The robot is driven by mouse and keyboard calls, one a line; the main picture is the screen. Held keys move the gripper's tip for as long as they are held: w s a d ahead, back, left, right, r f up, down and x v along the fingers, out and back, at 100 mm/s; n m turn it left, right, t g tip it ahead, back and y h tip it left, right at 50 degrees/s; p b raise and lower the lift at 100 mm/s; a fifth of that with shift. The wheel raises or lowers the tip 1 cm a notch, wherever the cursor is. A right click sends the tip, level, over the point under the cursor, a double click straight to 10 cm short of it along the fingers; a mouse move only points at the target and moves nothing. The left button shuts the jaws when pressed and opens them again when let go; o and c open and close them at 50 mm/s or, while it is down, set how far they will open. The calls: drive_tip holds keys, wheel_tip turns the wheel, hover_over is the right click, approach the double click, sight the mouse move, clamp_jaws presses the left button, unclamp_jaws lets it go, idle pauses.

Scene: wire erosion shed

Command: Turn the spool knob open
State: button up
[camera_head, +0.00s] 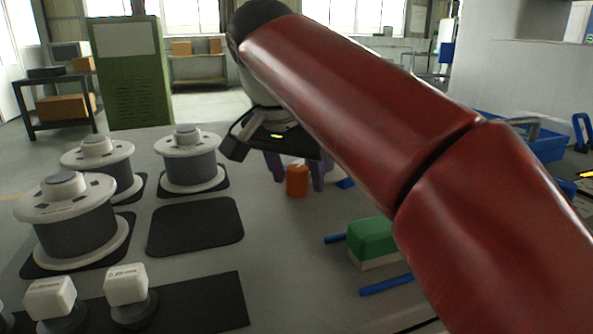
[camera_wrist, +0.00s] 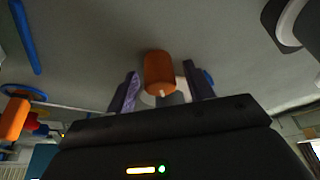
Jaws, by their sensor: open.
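An orange cylindrical piece (camera_head: 297,181) stands upright over the grey worktop, in front of my gripper (camera_head: 296,172). In the wrist view the orange piece (camera_wrist: 159,73) shows between the two purple fingers of my gripper (camera_wrist: 160,88), with clear gaps on both sides. A pale grey and white part shows partly behind it. The fingers are apart and hold nothing. I cannot tell whether the orange piece is the spool knob. Three grey spools with white flanges and white top knobs (camera_head: 64,184) (camera_head: 96,145) (camera_head: 187,134) stand at left, away from my gripper.
An empty black mat (camera_head: 196,226) lies beside the spools. Two white square-topped knobs (camera_head: 127,284) (camera_head: 50,298) stand front left. A green-and-white block (camera_head: 372,240) and blue rods (camera_head: 387,285) lie under my red arm. A blue crate (camera_head: 541,143) is at right.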

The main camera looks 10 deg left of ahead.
drive_tip(key=c, duration=1)
drive_tip(key=shift+o, duration=0.2)
drive_tip(key=shift+n, duration=0.3)
drive_tip(key=n+y, duration=0.2)
drive_tip(key=n, duration=0.2)
drive_tip(key=shift+d, duration=0.1)
drive_tip(key=n, duration=0.2)
drive_tip(key=n+y, duration=0.1)
drive_tip(key=n, duration=0.1)
drive_tip(key=shift+n+y, duration=0.3)
drive_tip(key=shift+n, duration=0.1)
drive_tip(key=n, duration=0.2)
drive_tip(key=n+g+y, duration=0.1)
drive_tip(key=n, duration=0.1)
drive_tip(key=shift+n+g, duration=0.3)
drive_tip(key=shift+w+n+g+y, duration=0.1)
drive_tip(key=shift+n+g+y, duration=0.45)
drive_tip(key=shift+n, duration=1.35)
drive_tip(key=shift+g, duration=0.25)
